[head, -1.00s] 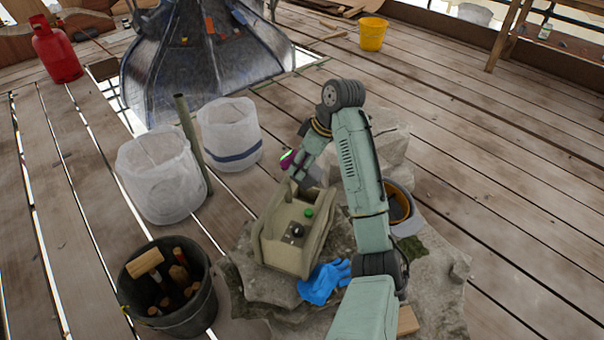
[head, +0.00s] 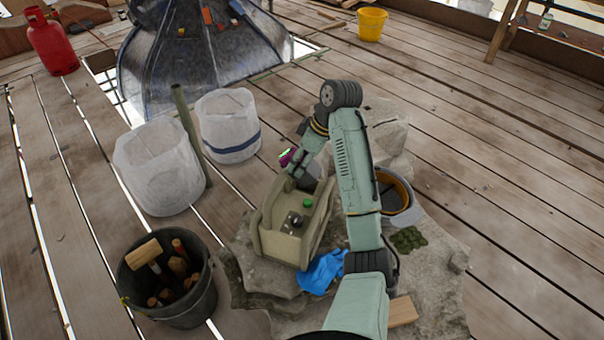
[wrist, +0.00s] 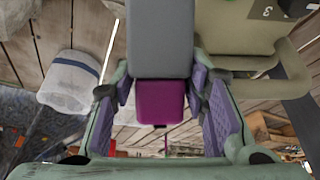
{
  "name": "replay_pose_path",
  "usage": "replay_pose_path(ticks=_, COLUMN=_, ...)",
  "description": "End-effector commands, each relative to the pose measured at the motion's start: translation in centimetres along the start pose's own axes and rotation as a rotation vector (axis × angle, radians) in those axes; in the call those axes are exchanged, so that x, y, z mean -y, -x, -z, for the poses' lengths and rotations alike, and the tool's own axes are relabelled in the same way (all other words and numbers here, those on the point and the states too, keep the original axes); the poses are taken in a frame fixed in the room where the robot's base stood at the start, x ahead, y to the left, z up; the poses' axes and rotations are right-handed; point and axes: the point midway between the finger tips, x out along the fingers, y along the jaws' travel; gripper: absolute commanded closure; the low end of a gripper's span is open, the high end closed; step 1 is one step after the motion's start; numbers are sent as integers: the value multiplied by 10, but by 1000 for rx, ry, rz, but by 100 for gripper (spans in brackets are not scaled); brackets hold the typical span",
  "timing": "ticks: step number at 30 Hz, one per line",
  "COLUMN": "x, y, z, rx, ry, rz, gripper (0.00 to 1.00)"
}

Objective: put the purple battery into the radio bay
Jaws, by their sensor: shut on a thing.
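In the wrist view the battery (wrist: 160,103) shows a purple end and a long grey body between the two lavender finger pads. Part of the radio (wrist: 235,35) with its handle fills that view's upper right. The battery's grey body overlaps the radio's far edge in the head view; I cannot tell whether they touch.
A blue glove (head: 322,271) lies against the radio's near side. A dark tool bucket (head: 190,308) stands at lower left, and two white translucent tubs (head: 160,175) stand left of the slab. A grey bucket (head: 402,211) is right of my arm. Plank floor is clear at right.

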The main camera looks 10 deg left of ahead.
Motion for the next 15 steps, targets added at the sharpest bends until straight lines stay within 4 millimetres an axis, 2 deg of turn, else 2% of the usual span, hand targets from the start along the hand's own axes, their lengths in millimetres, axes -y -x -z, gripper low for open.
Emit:
replay_pose_path(ticks=5, x=1, y=-25, z=-9, rx=-2, ry=0, rz=3, gripper=100)
replay_pose_path(ticks=9, x=0, y=-36, z=-15, rx=-1, ry=-1, rz=2, gripper=100)
replay_pose_path(ticks=15, x=0, y=-39, z=-16, rx=0, ry=1, rz=-1, gripper=100)
